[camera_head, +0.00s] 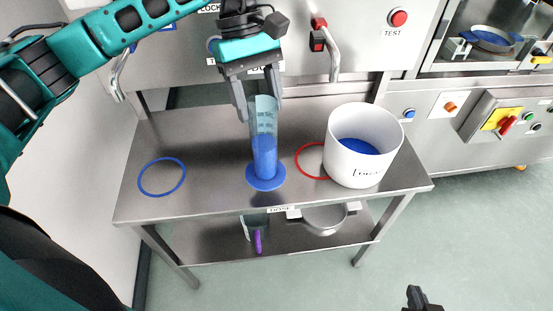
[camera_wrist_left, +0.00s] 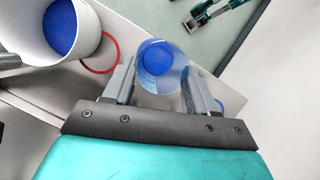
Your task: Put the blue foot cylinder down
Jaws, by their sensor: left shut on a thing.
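The blue foot cylinder (camera_head: 264,150) is a clear, graduated upright tube with blue contents and a round blue foot. My left gripper (camera_head: 260,103) is shut on its upper part, with one finger on each side. The foot is over the middle of the steel table top (camera_head: 215,140), between a blue ring and a red ring; I cannot tell whether it touches the surface. In the left wrist view the cylinder (camera_wrist_left: 163,58) shows between the fingers (camera_wrist_left: 160,88). Only a dark tip of my right gripper (camera_head: 420,298) shows at the lower right.
A white bucket (camera_head: 352,170) with blue contents stands to the right, partly over the red ring (camera_head: 300,158). The blue ring (camera_head: 162,177) lies at the left with clear steel around it. A lower shelf holds a pan (camera_head: 325,217) and a jug (camera_head: 256,228).

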